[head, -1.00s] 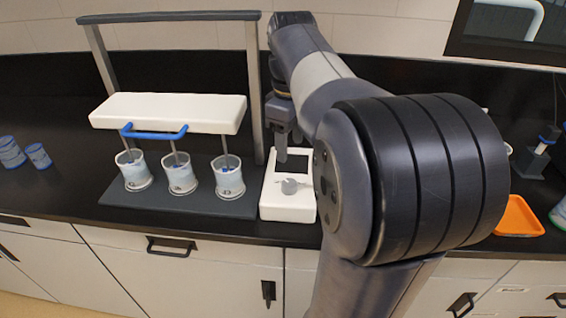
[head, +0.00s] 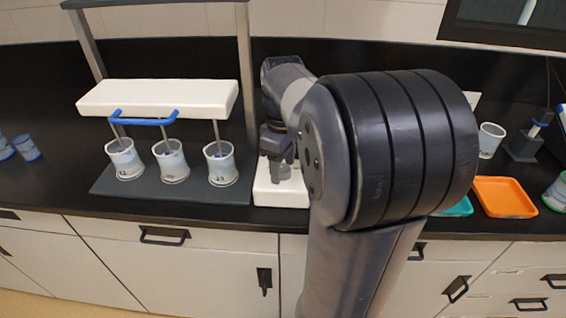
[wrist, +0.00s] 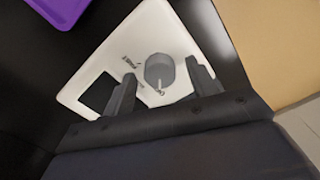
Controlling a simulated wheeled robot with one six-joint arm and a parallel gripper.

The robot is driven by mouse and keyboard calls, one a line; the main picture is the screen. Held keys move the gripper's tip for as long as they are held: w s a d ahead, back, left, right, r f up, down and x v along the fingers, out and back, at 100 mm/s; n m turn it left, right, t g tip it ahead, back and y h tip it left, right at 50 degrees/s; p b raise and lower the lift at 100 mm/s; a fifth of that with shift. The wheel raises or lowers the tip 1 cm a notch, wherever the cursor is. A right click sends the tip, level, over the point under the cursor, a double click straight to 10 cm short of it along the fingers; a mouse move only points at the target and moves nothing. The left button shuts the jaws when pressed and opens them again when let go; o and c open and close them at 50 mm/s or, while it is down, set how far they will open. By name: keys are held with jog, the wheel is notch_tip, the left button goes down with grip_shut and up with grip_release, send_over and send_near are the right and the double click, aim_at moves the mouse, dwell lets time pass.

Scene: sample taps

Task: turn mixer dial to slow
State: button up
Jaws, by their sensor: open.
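The mixer control box is white; in the wrist view its white face (wrist: 150,35) lies below my gripper, with a dark square panel at its left. The grey round dial (wrist: 159,69) sits on that face, with a small light pointer at its lower edge. In the head view my gripper (head: 279,168) is over the box (head: 281,196) and hides the dial.
A mixer stand with a white head (head: 157,98), blue handle (head: 144,121) and beakers (head: 172,162) stands just left of the box. An orange tray (head: 504,197) and a white cup (head: 490,140) are at right. A purple item (wrist: 62,10) shows in the wrist view.

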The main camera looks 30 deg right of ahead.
jog(key=shift+c, duration=0.2)
jog(key=c, duration=0.9)
jog(key=shift+r, duration=0.1)
jog(key=m+p, duration=0.2)
jog(key=m, duration=0.1)
jog(key=shift+r+m+p, duration=0.1)
jog(key=shift+m+p, duration=0.2)
jog(key=shift+m, duration=0.1)
jog(key=m+p, duration=0.2)
jog(key=m, duration=0.3)
jog(key=shift+m, duration=0.4)
jog(key=o, duration=0.9)
